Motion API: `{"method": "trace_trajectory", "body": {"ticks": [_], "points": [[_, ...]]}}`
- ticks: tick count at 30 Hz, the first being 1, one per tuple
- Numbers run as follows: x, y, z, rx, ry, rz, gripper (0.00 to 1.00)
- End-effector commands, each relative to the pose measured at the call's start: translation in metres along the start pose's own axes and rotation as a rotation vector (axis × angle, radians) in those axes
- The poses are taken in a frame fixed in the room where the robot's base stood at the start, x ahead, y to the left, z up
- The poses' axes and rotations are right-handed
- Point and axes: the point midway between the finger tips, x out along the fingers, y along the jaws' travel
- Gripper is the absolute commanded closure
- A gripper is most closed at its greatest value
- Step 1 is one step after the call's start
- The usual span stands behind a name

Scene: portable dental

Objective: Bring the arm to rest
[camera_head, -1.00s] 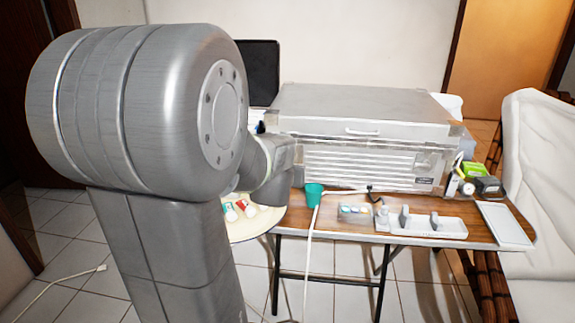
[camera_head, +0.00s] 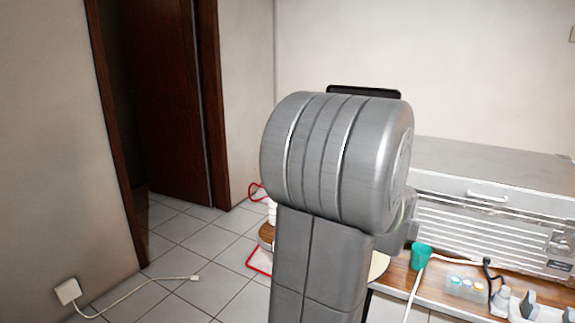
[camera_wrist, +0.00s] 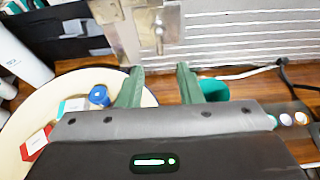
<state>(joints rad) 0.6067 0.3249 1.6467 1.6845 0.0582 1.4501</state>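My gripper (camera_wrist: 159,78) shows in the wrist view with its two green fingers apart and nothing between them. It is above the table's back part, in front of the metal case (camera_wrist: 235,35), between a cream round tray (camera_wrist: 85,78) on the left and a green cup (camera_wrist: 214,89) on the right. In the head view my grey arm stands upright in the middle and hides the gripper.
In the head view the wooden table (camera_head: 398,277) holds the silver case (camera_head: 490,210), the green cup (camera_head: 421,256) and a clear holder (camera_head: 467,288). A white cable (camera_head: 150,285) lies on the tiled floor at left. A dark door (camera_head: 175,100) stands behind.

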Motion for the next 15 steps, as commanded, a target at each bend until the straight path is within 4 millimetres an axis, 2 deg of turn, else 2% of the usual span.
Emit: {"method": "trace_trajectory", "body": {"ticks": [6, 15], "points": [[0.039, 0.000, -0.001, -0.001, 0.001, 0.000, 0.67], [0.072, 0.000, 0.000, -0.002, 0.000, 0.001, 0.67]]}}
